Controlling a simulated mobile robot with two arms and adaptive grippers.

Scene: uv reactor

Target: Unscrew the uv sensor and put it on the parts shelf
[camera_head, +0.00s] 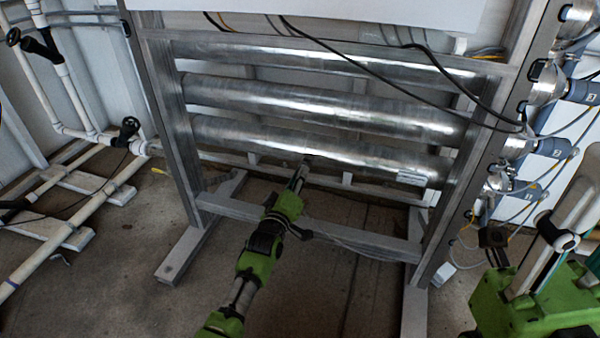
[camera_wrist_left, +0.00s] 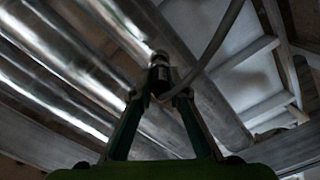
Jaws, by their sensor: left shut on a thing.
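My left gripper (camera_wrist_left: 160,95) is shut on the uv sensor (camera_wrist_left: 160,76), a small dark cylinder with a lighter metal end, held between the two fingertips. The metal end meets the underside of a shiny reactor tube (camera_wrist_left: 205,100); I cannot tell whether it is still threaded in. A grey cable (camera_wrist_left: 215,48) runs near the sensor and up to the right. In the head view, the left gripper (camera_head: 299,176) reaches up under the lowest tube (camera_head: 340,154); the sensor is too small to make out there.
A grey metal frame (camera_head: 320,225) surrounds the tubes, with a crossbar low in front. Black cables (camera_head: 440,70) hang across the tubes. White pipes with black valves (camera_head: 128,128) stand at left. Grey-blue connectors (camera_head: 540,147) line the right post. Floor in front is open.

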